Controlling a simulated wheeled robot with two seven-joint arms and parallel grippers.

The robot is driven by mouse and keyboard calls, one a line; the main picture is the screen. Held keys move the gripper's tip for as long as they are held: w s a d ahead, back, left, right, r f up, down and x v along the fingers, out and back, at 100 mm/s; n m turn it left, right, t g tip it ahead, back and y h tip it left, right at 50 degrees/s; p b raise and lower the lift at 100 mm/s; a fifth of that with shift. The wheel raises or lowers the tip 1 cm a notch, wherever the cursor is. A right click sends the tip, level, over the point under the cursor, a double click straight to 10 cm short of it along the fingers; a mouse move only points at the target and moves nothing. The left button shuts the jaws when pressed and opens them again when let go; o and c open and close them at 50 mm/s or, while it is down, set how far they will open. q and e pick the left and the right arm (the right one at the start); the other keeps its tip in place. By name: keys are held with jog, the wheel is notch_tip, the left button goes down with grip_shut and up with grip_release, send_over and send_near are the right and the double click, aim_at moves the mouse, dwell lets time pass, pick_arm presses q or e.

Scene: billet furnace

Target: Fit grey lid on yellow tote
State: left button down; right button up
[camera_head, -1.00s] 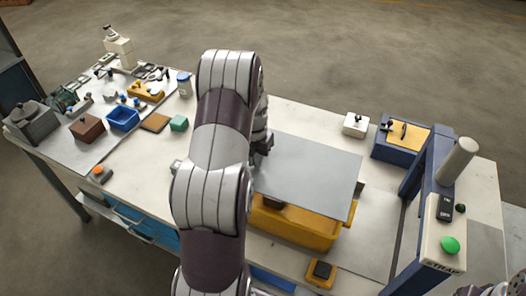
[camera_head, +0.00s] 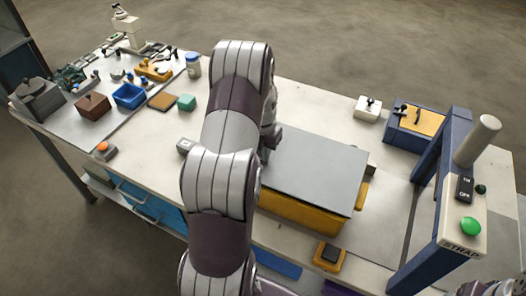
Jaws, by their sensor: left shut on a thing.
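The grey lid (camera_head: 315,168) is a flat sheet lying level over the yellow tote (camera_head: 302,215) in the middle of the bench. The tote's front wall and part of its right end show below the lid; its inside is hidden. I cannot tell whether the lid touches the rim all round. My left gripper (camera_head: 271,143) is at the lid's back left corner, shut on its left edge, with its fingers partly hidden by my arm. My right gripper is not in view.
The blue strapping frame (camera_head: 425,205) with a green button (camera_head: 470,226) stands at the right. A small yellow-and-black block (camera_head: 330,256) sits in front of the tote. A white box (camera_head: 368,109) and a blue box (camera_head: 415,128) stand behind. Small parts crowd the left.

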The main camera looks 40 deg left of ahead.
pick_arm(q)
jog(key=shift+s+r, duration=0.2)
jog(key=shift+s, duration=0.1)
jog(key=shift+s+d, duration=0.1)
dwell(0.4)
jog(key=shift+f, duration=0.25)
dwell(0.4)
jog(key=shift+f, duration=0.15)
dwell(0.3)
jog(key=shift+f, duration=0.25)
